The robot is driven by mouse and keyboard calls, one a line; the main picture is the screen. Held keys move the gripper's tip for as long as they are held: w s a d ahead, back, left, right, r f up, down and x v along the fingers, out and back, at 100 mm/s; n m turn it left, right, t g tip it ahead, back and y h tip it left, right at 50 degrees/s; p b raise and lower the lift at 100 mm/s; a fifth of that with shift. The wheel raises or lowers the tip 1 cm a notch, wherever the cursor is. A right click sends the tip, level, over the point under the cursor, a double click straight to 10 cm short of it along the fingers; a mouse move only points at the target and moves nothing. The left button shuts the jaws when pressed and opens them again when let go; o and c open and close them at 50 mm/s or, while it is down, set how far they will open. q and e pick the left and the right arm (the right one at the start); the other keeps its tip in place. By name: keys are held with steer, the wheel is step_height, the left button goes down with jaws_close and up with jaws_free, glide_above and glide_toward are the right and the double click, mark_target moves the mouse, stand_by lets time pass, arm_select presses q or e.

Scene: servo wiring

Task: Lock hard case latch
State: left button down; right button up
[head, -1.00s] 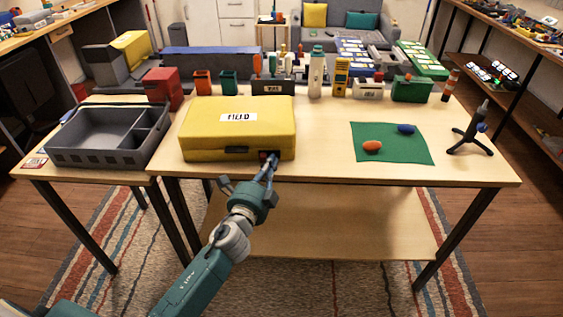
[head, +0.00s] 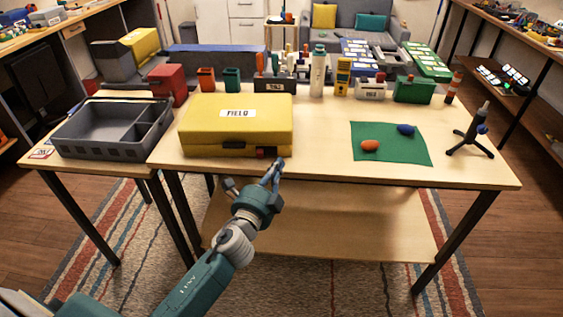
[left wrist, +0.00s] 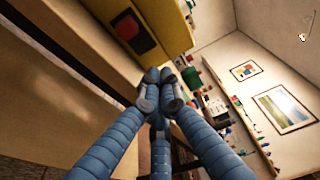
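A yellow hard case (head: 237,116) with a "FIELD" label lies closed-looking on the table, near its front left. Its front has a black latch (head: 234,146) in the middle and a red and black latch (head: 266,152) near the right end. The red and black latch also shows in the left wrist view (left wrist: 133,27). My left gripper (head: 277,167) is just in front of the case's right end, apart from the latch. In the left wrist view its fingertips (left wrist: 163,76) are together with nothing between them. My right gripper is out of view.
A grey divided tray (head: 110,130) stands left of the case. A green mat (head: 391,152) with an orange and a blue object, and a small black tripod (head: 470,135), are to the right. Several containers and bottles line the back. The table between case and mat is clear.

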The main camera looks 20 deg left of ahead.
arm_select(q)
steer(key=s, duration=0.6)
steer(key=shift+s+b, duration=0.3)
steer(key=shift+b, duration=0.1)
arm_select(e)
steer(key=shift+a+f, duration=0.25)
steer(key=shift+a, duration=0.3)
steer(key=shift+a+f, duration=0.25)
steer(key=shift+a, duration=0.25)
arm_select(q)
steer(key=shift+d, duration=0.1)
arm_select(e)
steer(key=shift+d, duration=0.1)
